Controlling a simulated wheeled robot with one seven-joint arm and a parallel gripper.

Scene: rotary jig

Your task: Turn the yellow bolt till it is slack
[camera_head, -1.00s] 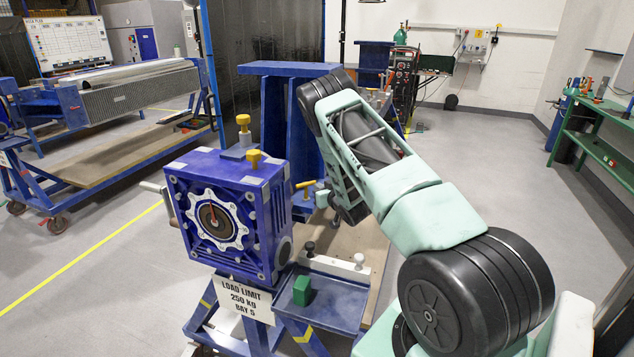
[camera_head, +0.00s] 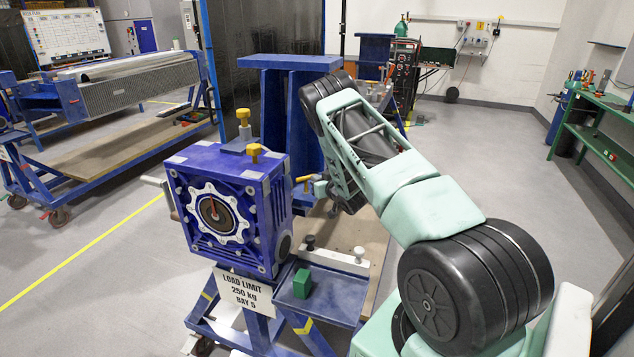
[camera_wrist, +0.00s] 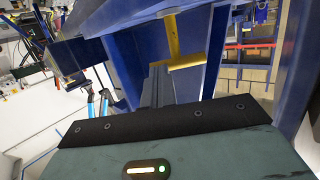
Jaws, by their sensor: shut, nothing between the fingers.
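Several yellow parts show on the blue jig, and I cannot tell for certain which one is the task's bolt. A yellow T-shaped bolt (camera_head: 303,179) sticks out at the right side of the gearbox, close to my gripper (camera_head: 318,189). In the wrist view a yellow T-shaped piece (camera_wrist: 184,61) stands between blue walls, just beyond my fingertips (camera_wrist: 157,76). My gripper is shut and empty; I cannot tell whether it touches the yellow piece.
The blue gearbox (camera_head: 272,205) has a toothed white ring (camera_head: 236,206) on its front. A blue tray (camera_head: 333,302) with a green block (camera_head: 302,284) sits in front. A blue upright frame (camera_head: 288,63) stands behind. Open floor lies at the left and right.

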